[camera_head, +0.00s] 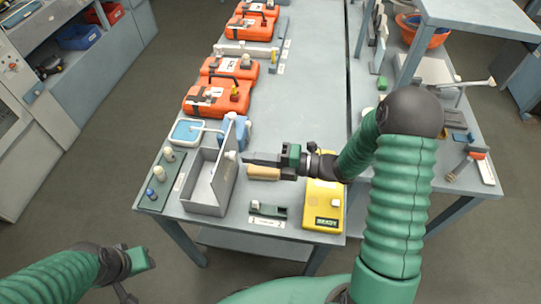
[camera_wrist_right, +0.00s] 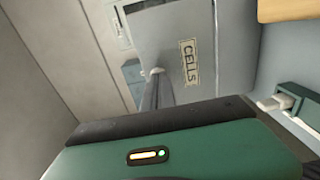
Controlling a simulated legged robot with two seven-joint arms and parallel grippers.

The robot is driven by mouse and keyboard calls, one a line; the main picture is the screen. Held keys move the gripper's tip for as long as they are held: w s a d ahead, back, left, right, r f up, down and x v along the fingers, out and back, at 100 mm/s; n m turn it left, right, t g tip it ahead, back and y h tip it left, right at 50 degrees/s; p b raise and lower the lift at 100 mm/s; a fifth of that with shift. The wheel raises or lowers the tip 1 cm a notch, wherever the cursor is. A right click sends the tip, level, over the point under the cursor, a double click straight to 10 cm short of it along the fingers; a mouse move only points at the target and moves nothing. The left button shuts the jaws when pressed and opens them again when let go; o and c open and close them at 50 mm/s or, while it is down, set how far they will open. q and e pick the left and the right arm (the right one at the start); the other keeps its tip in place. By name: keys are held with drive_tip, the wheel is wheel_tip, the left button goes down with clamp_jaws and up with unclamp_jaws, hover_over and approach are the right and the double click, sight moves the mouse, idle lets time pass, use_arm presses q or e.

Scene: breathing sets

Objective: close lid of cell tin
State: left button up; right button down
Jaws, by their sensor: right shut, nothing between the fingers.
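The cell tin (camera_head: 202,208) is a grey open box near the front left of the table. Its grey lid (camera_head: 225,172) stands up along the tin's right side. The lid also shows in the right wrist view (camera_wrist_right: 165,38), with a CELLS label on it. My right gripper (camera_head: 249,160) is shut and empty, just right of the lid. In the right wrist view its fingers (camera_wrist_right: 152,88) point at the lid; I cannot tell whether they touch it. My left gripper (camera_head: 143,260) is off the table at the lower left; its jaws are unclear.
A wooden-coloured block (camera_head: 264,173) lies just below my right gripper. A yellow device (camera_head: 324,200) stands to the right, and a small green-and-black item (camera_head: 268,210) lies in front. Knobbed pieces stand on a green strip (camera_head: 150,203) left of the tin. Orange cases (camera_head: 217,97) line the back.

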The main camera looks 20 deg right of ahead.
drive_tip(key=shift+a+r, duration=0.1)
drive_tip(key=shift+a, duration=0.5)
use_arm(q)
drive_tip(key=shift+s+a+r, duration=0.1)
drive_tip(key=shift+a, duration=0.2)
use_arm(e)
drive_tip(key=shift+w+a, duration=0.1)
drive_tip(key=shift+w, duration=0.15)
use_arm(q)
drive_tip(key=shift+d, duration=0.1)
